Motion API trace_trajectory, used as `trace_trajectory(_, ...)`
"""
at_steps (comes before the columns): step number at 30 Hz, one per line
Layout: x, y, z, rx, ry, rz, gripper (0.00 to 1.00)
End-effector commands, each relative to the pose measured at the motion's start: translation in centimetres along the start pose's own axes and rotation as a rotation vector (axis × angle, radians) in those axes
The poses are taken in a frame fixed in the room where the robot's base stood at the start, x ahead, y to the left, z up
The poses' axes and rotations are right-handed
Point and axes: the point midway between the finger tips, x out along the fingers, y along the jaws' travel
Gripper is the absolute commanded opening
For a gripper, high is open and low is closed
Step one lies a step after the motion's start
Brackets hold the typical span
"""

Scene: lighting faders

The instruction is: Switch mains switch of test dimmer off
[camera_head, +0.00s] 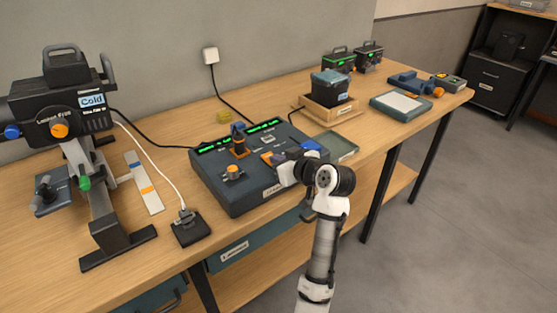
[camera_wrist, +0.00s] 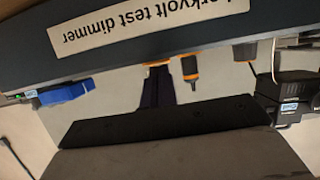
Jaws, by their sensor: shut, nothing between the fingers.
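The test dimmer (camera_head: 254,207) is a dark slate console on the bench, with green lit strips along its back. A dark blue lever (camera_head: 238,146) with an orange base stands upright on its top. An orange-topped knob (camera_head: 232,171) sits nearer its front left. I cannot tell for certain which control is the mains switch. My gripper (camera_head: 276,161) is shut and empty at the right front of the console; it hides part of the top there.
An enlarger-like machine (camera_head: 60,112) stands at the left, with a small black box (camera_head: 188,229) and cable before it. A wooden tray (camera_head: 321,113) holding a dark container (camera_head: 330,88) is behind right. A flat green-grey tray (camera_head: 338,147) lies close right of the console.

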Motion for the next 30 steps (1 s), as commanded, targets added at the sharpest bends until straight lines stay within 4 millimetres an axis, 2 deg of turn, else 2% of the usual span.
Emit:
trace_trajectory(8, 0.0, 0.0, -0.1, 0.002, -0.006, -0.001, 0.0)
trace_trajectory(18, -0.6, 0.0, -1.5, 0.001, -0.005, -0.001, 0.0)
trace_trajectory(30, -0.6, 0.0, -1.8, 0.001, -0.004, -0.001, 0.0)
